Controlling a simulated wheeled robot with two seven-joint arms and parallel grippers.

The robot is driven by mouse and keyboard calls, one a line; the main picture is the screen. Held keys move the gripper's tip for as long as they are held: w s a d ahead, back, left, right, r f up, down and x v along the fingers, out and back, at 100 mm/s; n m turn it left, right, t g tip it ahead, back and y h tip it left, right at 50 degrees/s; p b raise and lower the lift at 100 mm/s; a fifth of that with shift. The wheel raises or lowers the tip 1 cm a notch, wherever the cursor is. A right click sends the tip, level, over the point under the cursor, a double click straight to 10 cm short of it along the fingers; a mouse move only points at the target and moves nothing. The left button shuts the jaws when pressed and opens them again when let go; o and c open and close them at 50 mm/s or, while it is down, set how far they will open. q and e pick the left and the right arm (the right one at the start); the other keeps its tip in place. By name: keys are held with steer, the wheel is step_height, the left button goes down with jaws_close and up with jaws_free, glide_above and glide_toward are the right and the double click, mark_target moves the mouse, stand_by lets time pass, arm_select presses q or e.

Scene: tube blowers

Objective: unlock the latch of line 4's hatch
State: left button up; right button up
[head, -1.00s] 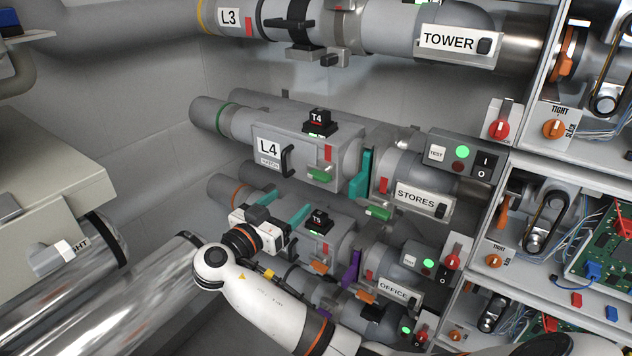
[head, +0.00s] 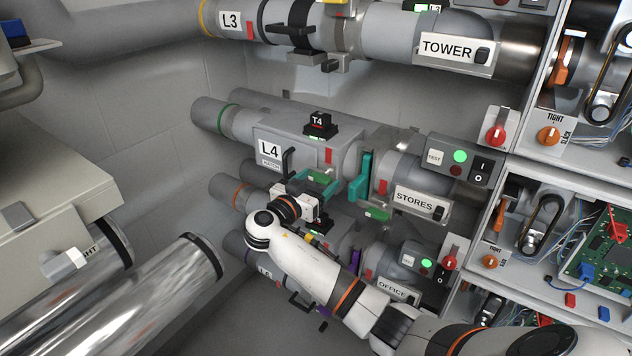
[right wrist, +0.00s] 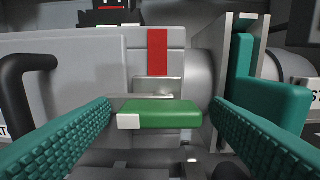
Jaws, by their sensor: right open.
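Line 4's hatch (head: 284,150) is a grey box on the pipe labelled L4, with a black handle (head: 288,162) at its left and a red mark above its latch. The latch (head: 318,176) has a green lever; in the right wrist view the green lever (right wrist: 165,113) lies level with a white block at its left end. My right gripper (head: 318,184) is open, with its teal fingers (right wrist: 160,125) on either side of the lever, apart from it as far as I can tell. My left gripper is not in view.
A teal gate plate (head: 360,178) stands just right of the hatch. The T4 black unit (head: 320,124) sits on top. The STORES pipe (head: 400,172) and a switch box (head: 461,160) are farther right. The L3 pipe (head: 270,20) runs above.

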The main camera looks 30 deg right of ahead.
steer(key=shift+c, duration=0.5)
steer(key=c, duration=0.9)
steer(key=n, duration=0.6)
steer(key=shift+r+n, duration=0.1)
steer(key=shift+n, duration=0.3)
steer(key=n+p, duration=0.2)
steer(key=n, duration=0.3)
steer(key=shift+r+p, duration=0.1)
steer(key=shift+p, duration=0.2)
steer(key=n+p, duration=0.3)
steer(key=n, duration=0.3)
